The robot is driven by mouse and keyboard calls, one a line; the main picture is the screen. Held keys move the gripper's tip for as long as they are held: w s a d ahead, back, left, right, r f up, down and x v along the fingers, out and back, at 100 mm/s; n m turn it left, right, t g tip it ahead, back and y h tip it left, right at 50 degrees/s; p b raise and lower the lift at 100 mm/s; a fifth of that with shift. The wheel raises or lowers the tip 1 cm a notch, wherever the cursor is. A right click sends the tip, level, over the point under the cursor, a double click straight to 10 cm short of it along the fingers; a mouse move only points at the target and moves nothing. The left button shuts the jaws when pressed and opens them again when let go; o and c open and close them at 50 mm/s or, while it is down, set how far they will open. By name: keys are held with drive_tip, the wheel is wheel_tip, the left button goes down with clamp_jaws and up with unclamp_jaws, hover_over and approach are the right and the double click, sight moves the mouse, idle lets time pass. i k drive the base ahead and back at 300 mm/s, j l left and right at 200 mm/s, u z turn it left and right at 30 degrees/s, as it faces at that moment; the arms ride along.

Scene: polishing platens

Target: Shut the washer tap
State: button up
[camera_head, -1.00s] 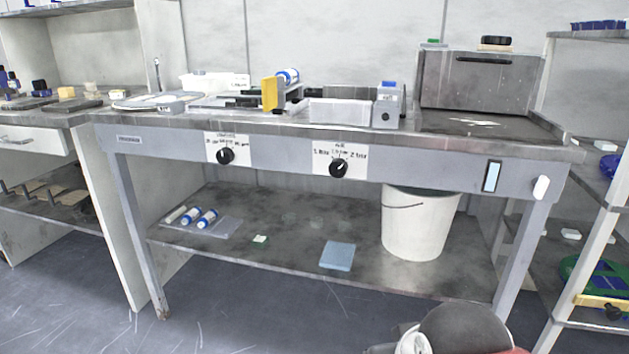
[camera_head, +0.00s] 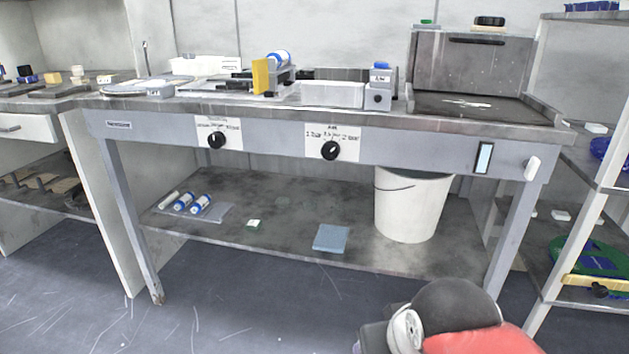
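Two black knobs are on the front panel of the grey bench, each on a white label with print too small to read surely. The left knob (camera_head: 216,140) has its white mark pointing about up. The right knob (camera_head: 330,150) has its mark tilted. I cannot tell which, if either, is the washer tap. A small white fitting (camera_head: 532,168) sits at the panel's right end, beside a pale blue window strip (camera_head: 484,158). My gripper is not in view; only rounded dark, white and red links of my arm show at the bottom right, well in front of the bench.
The bench top (camera_head: 200,104) holds a yellow block (camera_head: 260,76), a white tray (camera_head: 332,94) and a small blue-topped box (camera_head: 378,88). The lower shelf bears a white bucket (camera_head: 410,205) and a blue pad (camera_head: 331,238). Shelving (camera_head: 590,215) stands right. The floor in front is open.

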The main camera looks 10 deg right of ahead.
sight(532, 165)
drive_tip(key=z, duration=1.25)
